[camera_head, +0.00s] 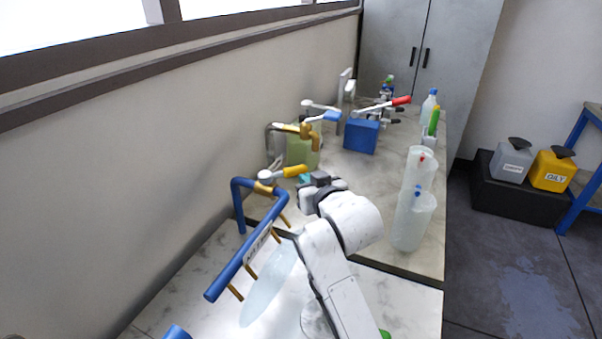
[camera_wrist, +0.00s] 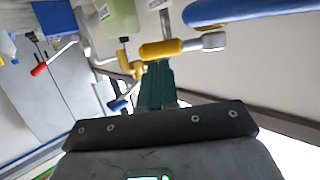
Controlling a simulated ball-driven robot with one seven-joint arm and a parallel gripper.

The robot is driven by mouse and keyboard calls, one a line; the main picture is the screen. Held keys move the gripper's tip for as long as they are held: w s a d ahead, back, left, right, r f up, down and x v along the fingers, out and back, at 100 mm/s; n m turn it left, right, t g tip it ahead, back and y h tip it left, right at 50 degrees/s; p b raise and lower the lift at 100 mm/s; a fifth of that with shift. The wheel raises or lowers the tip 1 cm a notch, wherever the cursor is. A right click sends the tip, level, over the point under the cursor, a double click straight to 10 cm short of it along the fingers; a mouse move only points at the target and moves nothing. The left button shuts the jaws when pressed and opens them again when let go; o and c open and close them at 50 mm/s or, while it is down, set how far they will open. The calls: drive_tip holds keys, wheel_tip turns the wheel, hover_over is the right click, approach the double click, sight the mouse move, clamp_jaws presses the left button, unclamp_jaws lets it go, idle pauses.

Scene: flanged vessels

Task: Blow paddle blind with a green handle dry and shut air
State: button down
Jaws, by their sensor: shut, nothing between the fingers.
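The blue air pipe (camera_head: 246,258) with brass nozzles and a white label stands over the near worktop; part of it shows in the wrist view (camera_wrist: 250,10). A valve with a yellow lever (camera_head: 295,171) sits by its brass fitting; the lever also shows in the wrist view (camera_wrist: 161,50). My gripper (camera_head: 305,179) is shut and empty, its teal fingers (camera_wrist: 156,70) pointing at the yellow lever and very close to it. I cannot tell whether they touch. A small green piece (camera_head: 385,334) shows at the bottom edge beside my arm; I cannot tell whether it is the paddle blind's handle.
Behind are a brass tap (camera_head: 308,134), a pale green container (camera_head: 303,150), a blue box (camera_head: 361,136) and a red-handled lever (camera_head: 400,101). Translucent cylinders (camera_head: 412,222) stand at the worktop's right edge. The wall bounds the left; floor lies right.

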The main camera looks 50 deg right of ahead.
sight(298, 172)
drive_tip(key=shift+p+x, duration=0.4)
drive_tip(key=shift+x, duration=1.65)
drive_tip(key=shift+d, duration=0.1)
